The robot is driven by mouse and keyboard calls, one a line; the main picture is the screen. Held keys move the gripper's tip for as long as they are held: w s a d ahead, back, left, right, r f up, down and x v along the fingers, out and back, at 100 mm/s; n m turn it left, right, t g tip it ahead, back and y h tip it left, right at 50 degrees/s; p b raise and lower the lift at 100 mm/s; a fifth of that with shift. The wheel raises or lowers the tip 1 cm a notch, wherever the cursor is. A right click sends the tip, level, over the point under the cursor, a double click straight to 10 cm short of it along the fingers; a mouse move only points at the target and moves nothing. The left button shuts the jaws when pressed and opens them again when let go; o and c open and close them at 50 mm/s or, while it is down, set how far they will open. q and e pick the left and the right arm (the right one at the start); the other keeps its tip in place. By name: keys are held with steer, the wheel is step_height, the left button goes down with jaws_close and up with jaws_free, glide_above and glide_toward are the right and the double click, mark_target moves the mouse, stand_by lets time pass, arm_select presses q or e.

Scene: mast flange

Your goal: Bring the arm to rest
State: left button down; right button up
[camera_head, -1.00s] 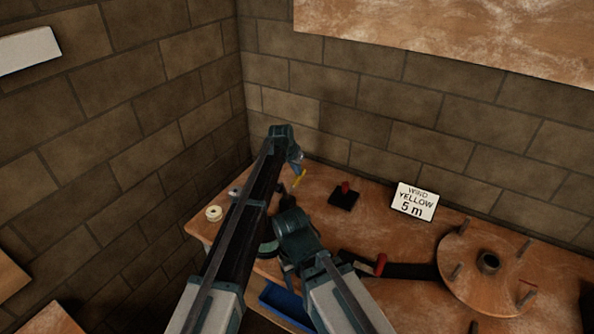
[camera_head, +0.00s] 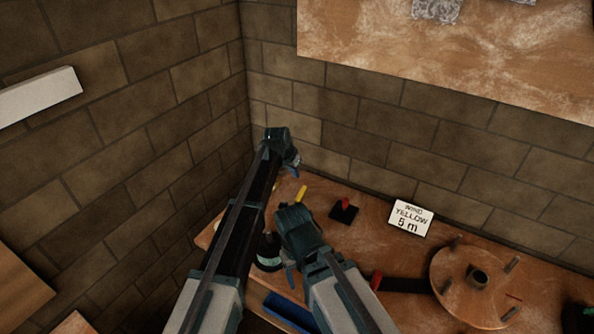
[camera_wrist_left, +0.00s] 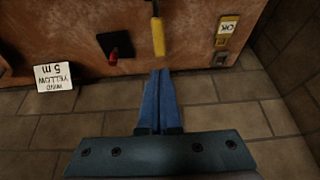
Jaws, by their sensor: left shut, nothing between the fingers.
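My left arm reaches in from the left, and its gripper (camera_head: 296,173) hangs near the back corner over the bench's far edge. In the left wrist view its two blue fingers (camera_wrist_left: 158,98) are together with nothing between them. They point toward a yellow-handled tool (camera_wrist_left: 158,37), apart from it in the picture; the tool also shows in the head view (camera_head: 301,192). My right arm is folded in the lower middle of the head view. Its gripper (camera_head: 292,278) is mostly hidden, so its jaws cannot be read.
The wooden bench (camera_head: 375,246) carries a black block with a red knob (camera_head: 344,209), a "WIND YELLOW 5 m" sign (camera_head: 410,218), and a round pegged disc (camera_head: 462,294). A blue tray (camera_head: 287,313) is at the front. Brick walls (camera_head: 345,115) close the back and left.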

arm_select(q)
steer(key=shift+p+v, duration=0.65)
steer(key=shift+v, duration=0.55)
arm_select(e)
step_height(320, 180, up, 2)
steer(key=shift+r, duration=0.15)
arm_select(q)
steer(key=s+a+f+n+g+y, duration=0.15)
steer(key=s+a+n, duration=0.25)
steer(key=s+a, duration=1)
steer(key=s+a+n+g+y, duration=0.25)
steer(key=s+a, duration=0.65)
steer(key=s, duration=0.9)
steer(key=s+d+f+m+b, duration=0.1)
steer(key=s+d+f+b, duration=0.2)
steer(key=d+f+b, duration=0.2)
steer(key=s+d+f+m+b, duration=0.2)
steer(key=d+f+b, duration=0.3)
steer(key=f+b, duration=0.3)
steer(key=shift+s+d+f+b, duration=0.2)
steer(key=shift+s+f+b, duration=0.25)
steer(key=shift+f, duration=0.15)
arm_select(e)
step_height(320, 180, down, 14)
arm_select(q)
steer(key=shift+s, duration=0.1)
arm_select(e)
steer(key=shift+r, duration=0.1)
